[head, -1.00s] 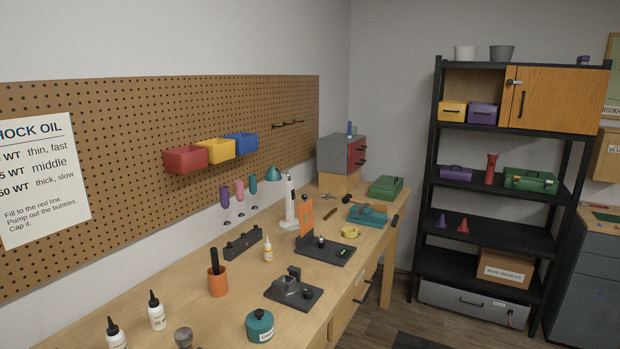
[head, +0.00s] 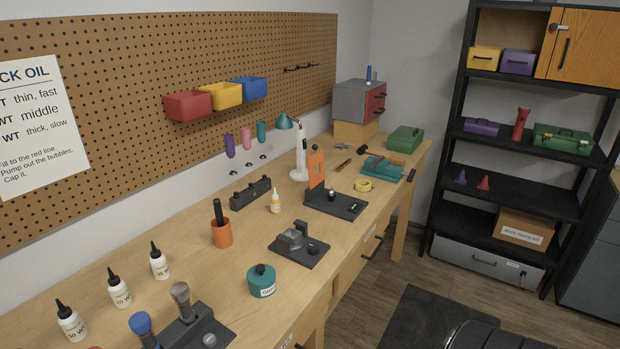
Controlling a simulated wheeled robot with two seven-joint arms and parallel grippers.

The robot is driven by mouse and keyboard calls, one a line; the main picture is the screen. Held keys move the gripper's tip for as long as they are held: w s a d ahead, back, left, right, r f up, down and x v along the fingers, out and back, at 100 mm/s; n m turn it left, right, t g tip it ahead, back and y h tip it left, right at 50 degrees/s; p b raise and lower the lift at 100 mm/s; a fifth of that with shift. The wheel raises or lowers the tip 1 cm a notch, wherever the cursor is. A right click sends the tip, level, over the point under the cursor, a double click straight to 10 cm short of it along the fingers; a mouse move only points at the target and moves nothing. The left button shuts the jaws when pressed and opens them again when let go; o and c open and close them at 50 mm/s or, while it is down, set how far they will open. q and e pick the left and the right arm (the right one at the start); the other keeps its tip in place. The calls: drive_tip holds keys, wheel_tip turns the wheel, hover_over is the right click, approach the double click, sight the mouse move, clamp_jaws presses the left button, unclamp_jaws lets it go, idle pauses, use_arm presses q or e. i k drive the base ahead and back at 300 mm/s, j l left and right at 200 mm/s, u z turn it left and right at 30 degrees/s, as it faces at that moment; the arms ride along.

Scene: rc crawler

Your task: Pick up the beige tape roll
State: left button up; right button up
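A small yellow ring-shaped roll (head: 363,185) lies flat on the workbench, beside the black stand with the orange upright and in front of the teal tool. It looks more yellow than beige, and I cannot tell whether it is the tape roll named in the task. No plainly beige roll can be made out. Neither of my grippers is in the head view, and nothing in view is held.
The long wooden workbench (head: 175,245) holds the black stand (head: 335,204), a teal jar (head: 261,281), an orange cup (head: 221,233) and several white bottles. A black shelf (head: 448,150) stands at the right. A dark mat (head: 430,318) lies on the floor beside the bench.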

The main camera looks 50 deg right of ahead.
sight(359, 183)
drive_tip(key=l+u, duration=0.2)
drive_tip(key=l, duration=0.4)
drive_tip(key=l+u, duration=0.2)
drive_tip(key=l, duration=0.4)
drive_tip(key=k+l+u, duration=0.2)
drive_tip(key=l, duration=0.4)
drive_tip(key=l+u, duration=0.2)
drive_tip(key=l, duration=0.4)
